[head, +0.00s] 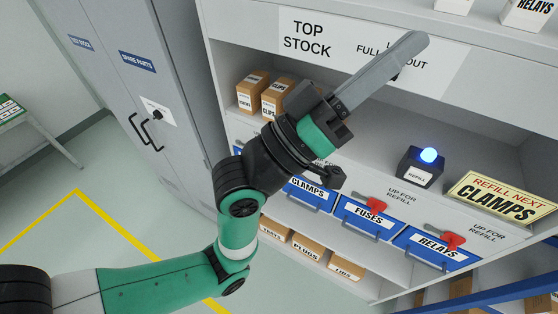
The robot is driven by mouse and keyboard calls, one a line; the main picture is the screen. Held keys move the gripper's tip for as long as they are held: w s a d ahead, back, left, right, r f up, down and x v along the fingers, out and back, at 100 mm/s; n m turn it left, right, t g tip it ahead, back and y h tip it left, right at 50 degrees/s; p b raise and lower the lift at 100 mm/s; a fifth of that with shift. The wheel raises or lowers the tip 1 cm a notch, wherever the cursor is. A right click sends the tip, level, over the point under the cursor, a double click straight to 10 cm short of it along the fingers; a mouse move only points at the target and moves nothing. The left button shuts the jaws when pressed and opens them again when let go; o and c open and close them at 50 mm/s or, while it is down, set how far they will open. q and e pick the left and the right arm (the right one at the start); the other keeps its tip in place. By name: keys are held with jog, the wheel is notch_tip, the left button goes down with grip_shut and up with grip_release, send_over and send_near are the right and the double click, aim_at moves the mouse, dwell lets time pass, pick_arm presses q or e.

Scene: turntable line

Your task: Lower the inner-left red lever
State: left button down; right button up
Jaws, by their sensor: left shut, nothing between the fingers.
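My left gripper (416,43) is shut and empty. Its long grey fingers point up and right, in front of the top-stock sign and well above the levers in the picture. One red lever (375,204) is on the shelf front by the blue FUSES bin (364,222). Another red lever (452,239) is by the blue RELAYS bin (437,251). My left arm covers the area above the blue CLAMPS bin (308,196) and further left, so no lever shows there. I cannot tell which lever is the inner-left one. My right gripper is out of view.
A dark box with a lit blue lamp (428,155) and a yellow CLAMPS sign (500,197) stand on the shelf. Cardboard boxes (250,92) are at the shelf's left. Grey cabinets (140,70) stand left. Open floor lies at lower left.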

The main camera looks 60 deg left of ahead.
pick_arm(q)
jog(key=w+a+f+n+g+y+b, duration=0.1)
jog(key=a+f+n+y, duration=0.2)
jog(key=f, duration=0.4)
jog(key=w+a+f+n+g+y+b, duration=0.1)
jog(key=w+a+f+n, duration=0.1)
jog(key=a+f, duration=0.4)
jog(key=s+a+f+n+g+y+b, duration=0.1)
jog(key=s+a+f+n+g+y, duration=0.1)
jog(key=f, duration=0.8)
jog(key=s+a+f+n+g+y+b, duration=0.1)
jog(key=s+a+f+n+g+y, duration=0.1)
jog(key=s+a+f, duration=0.4)
jog(key=s+a+f+n+g+y+b, duration=0.1)
jog(key=s+a+f+n+g+y, duration=0.1)
jog(key=a+f, duration=0.7)
notch_tip(320, 180, down, 5)
jog(key=s+n+y, duration=0.1)
jog(key=n+y, duration=0.1)
jog(key=n, duration=0.1)
jog(key=shift+s+f+g, duration=0.15)
jog(key=shift+s+g, duration=0.25)
jog(key=w+a+f+p, duration=0.1)
jog(key=w+f+p, duration=0.1)
jog(key=w, duration=0.9)
jog(key=shift+w, duration=0.2)
